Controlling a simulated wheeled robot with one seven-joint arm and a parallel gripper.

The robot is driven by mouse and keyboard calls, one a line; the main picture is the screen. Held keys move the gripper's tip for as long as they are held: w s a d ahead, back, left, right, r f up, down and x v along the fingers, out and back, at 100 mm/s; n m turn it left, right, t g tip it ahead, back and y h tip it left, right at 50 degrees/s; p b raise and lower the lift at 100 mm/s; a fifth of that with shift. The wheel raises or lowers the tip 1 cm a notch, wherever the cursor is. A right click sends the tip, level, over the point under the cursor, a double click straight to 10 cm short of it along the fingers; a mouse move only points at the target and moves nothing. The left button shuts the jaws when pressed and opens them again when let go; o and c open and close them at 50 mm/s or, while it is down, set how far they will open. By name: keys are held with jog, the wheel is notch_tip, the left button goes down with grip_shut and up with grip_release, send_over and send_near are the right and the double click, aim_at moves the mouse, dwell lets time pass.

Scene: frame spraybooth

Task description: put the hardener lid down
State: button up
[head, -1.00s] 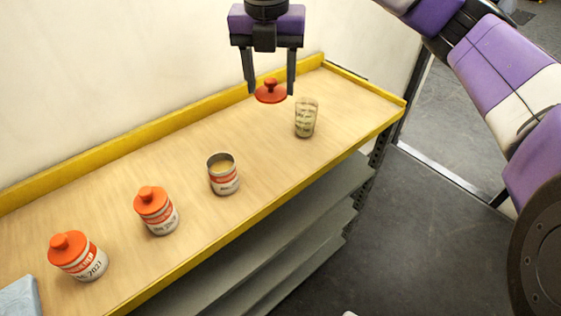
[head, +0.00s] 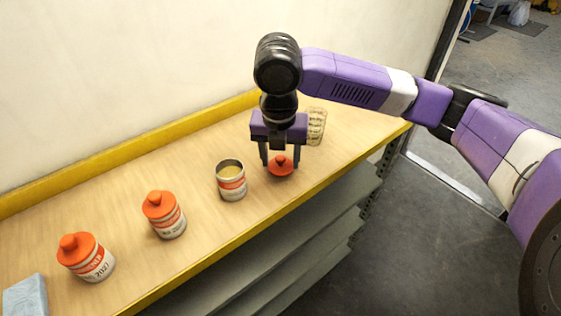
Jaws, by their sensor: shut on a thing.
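The hardener lid (head: 281,168) is a round orange-red lid with a knob. My gripper (head: 280,162) is shut on it, its fingers pointing down at the shelf top. The lid is at or just above the wooden surface; I cannot tell if it touches. An open can (head: 231,181) with a pale yellowish content stands just left of the lid, apart from it.
Two cans with orange lids stand to the left, one nearer the middle (head: 164,215) and one further left (head: 86,257). A marked clear cup (head: 316,127) stands behind my gripper, partly hidden. A blue cloth (head: 25,297) lies at bottom left. The wooden shelf (head: 200,244) has a yellow rim.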

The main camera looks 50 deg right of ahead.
aim_at(280, 171)
jog(key=shift+f, duration=0.85)
jog(key=shift+f, duration=0.15)
jog(key=o, duration=1.3)
jog(key=r, duration=0.4)
jog(key=a+r, duration=0.1)
jog(key=r, duration=0.3)
jog(key=s+r, duration=0.1)
jog(key=r, duration=0.3)
jog(key=shift+a+r, duration=0.1)
jog(key=shift+a, duration=0.2)
